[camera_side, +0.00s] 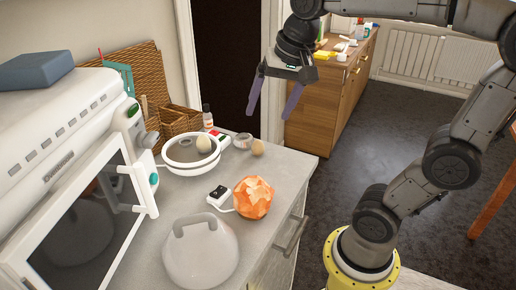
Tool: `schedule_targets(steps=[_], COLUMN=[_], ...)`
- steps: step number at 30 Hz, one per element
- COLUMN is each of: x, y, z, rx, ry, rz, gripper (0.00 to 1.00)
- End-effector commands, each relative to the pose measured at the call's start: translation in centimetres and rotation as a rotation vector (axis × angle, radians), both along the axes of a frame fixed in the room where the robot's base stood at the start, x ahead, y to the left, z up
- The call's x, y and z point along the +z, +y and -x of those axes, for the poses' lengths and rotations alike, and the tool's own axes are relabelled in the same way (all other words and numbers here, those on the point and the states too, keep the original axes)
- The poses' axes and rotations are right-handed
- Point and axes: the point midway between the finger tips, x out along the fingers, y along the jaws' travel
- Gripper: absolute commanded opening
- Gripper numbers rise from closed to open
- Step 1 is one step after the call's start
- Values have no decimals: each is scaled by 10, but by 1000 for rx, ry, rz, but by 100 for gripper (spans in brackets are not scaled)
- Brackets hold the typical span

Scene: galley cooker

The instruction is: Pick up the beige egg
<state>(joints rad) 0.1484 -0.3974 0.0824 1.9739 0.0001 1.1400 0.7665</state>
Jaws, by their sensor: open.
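A beige egg-shaped object (257,148) rests on the grey counter, right of the pan. A paler egg-like object (203,144) sits at the rim or inside of a white-rimmed pan (172,172); I cannot tell which of the two is the task's egg. My gripper (273,108) hangs above the counter's far right edge, pointing down. Its two purple fingers are spread apart with nothing between them. It is above and apart from both objects.
An orange faceted ball (253,198), a small black-and-white device (219,195) and a translucent lid (200,252) stand on the counter (180,205). A white microwave (75,180) with its door ajar is at left. A bottle (207,117) and wicker basket (178,122) stand behind.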

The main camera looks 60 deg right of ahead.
Motion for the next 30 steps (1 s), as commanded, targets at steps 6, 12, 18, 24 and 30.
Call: schedule_targets(steps=[6, 12, 18, 24, 30], x=[-13, -53, -90, -113, -151], y=[-65, -128, -161, -166, -165], z=[-73, -110, -111, -108, -108], rx=[-369, -554, -622, -635, -633], ry=[129, 232, 307, 317, 317], rz=[-91, -132, -154, -158, -159], gripper=[84, 84, 84, 84, 84])
